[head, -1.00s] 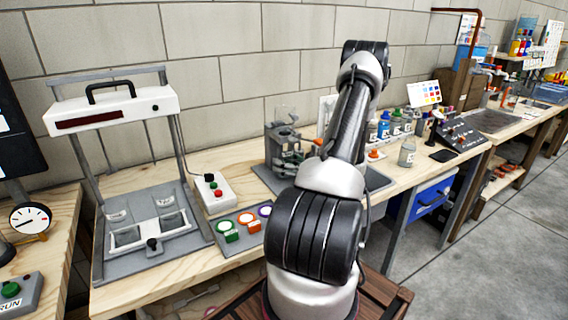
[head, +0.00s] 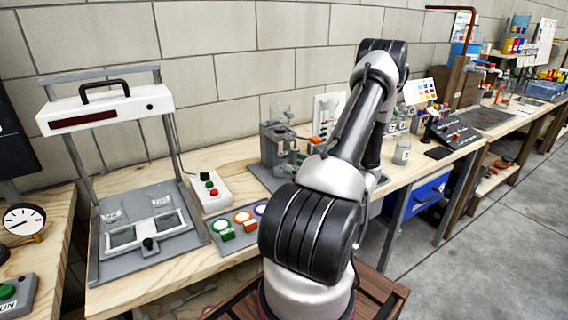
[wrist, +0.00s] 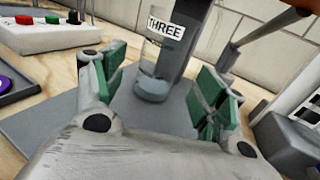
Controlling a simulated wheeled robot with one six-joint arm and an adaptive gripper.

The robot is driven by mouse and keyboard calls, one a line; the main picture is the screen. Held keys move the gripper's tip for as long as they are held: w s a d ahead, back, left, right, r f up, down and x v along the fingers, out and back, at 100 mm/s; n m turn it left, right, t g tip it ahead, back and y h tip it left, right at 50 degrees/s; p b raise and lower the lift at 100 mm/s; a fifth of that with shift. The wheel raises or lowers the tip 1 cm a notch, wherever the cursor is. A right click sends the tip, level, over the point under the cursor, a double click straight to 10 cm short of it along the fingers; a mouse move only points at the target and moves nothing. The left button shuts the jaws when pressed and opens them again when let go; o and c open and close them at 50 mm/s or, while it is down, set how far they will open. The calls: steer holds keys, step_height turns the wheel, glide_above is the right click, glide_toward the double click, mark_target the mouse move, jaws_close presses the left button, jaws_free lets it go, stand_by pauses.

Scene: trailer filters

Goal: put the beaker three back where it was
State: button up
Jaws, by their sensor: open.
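Beaker three (wrist: 153,75) is a clear glass beaker with a white THREE label, in the middle of the wrist view. It appears upright over a grey base plate (wrist: 50,130), in front of a dark grey post (wrist: 188,60). My gripper (wrist: 160,88) is open, with green pads to the left and right of the beaker. I cannot tell whether any pad touches it. In the head view my arm hides the gripper. The grey stand (head: 275,145) is left of my arm there.
A white-topped press frame (head: 110,108) stands on the left bench. A button box (head: 210,190) and coloured round pads (head: 243,217) lie between it and the stand. A jar (head: 402,151) and a control panel (head: 455,132) are right of my arm.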

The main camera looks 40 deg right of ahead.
steer(key=s, duration=0.3)
steer(key=s+d, duration=0.1)
steer(key=s, duration=0.1)
steer(key=shift+s, duration=0.15)
stand_by(0.3)
